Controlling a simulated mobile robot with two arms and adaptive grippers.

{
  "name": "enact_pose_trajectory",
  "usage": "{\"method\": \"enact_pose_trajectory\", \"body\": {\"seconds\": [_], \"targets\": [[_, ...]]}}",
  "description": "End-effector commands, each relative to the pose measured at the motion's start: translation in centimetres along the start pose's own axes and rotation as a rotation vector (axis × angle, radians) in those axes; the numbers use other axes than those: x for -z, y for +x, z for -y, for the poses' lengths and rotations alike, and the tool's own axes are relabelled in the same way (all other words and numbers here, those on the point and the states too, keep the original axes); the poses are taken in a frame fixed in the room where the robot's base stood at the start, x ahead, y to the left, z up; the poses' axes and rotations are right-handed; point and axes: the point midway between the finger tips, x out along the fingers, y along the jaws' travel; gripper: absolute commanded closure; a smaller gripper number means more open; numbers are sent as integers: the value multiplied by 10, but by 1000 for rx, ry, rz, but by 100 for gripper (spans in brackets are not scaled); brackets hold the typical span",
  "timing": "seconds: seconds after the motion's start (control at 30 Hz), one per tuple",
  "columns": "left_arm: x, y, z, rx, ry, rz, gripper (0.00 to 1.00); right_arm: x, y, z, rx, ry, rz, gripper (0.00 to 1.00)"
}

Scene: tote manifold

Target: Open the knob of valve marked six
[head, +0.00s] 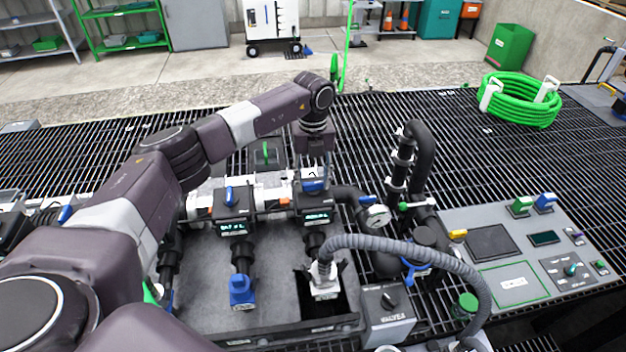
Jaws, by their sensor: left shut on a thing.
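A valve block (316,205) with a small lit display stands right of centre on the grey manifold. The number on its display is too small to read with certainty. Its blue knob (314,186) is on top, partly hidden by my left gripper (314,176). The gripper points straight down from above and is shut on this knob. A similar valve block (233,222) with a blue knob (229,194) stands to its left; its display is also hard to read. My right gripper is not in view.
A grey corrugated hose (420,258) arches from a connector (324,280) in front of the valve toward the lower right. A pressure gauge (377,216) and black pipes (420,160) stand to the right. A control panel (520,250) lies farther right. Black grating behind is mostly clear.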

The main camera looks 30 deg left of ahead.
Motion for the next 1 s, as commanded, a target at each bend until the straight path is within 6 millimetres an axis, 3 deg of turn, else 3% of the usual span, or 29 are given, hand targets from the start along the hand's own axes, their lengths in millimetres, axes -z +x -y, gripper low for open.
{"method": "enact_pose_trajectory", "body": {"seconds": [0.37, 0.4, 0.57, 0.87, 1.0], "targets": [[-1, -1, 0, 2, -11, 2, 82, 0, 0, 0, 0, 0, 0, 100], [-1, -1, 0, 2, -11, 3, 57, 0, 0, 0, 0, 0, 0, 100], [-1, -1, 0, 2, -9, 2, 41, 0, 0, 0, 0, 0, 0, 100], [0, -2, 0, 1, -7, 1, 41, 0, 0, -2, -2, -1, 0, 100], [-1, -17, 1, 3, -6, 3, 41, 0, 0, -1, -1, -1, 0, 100]]}}
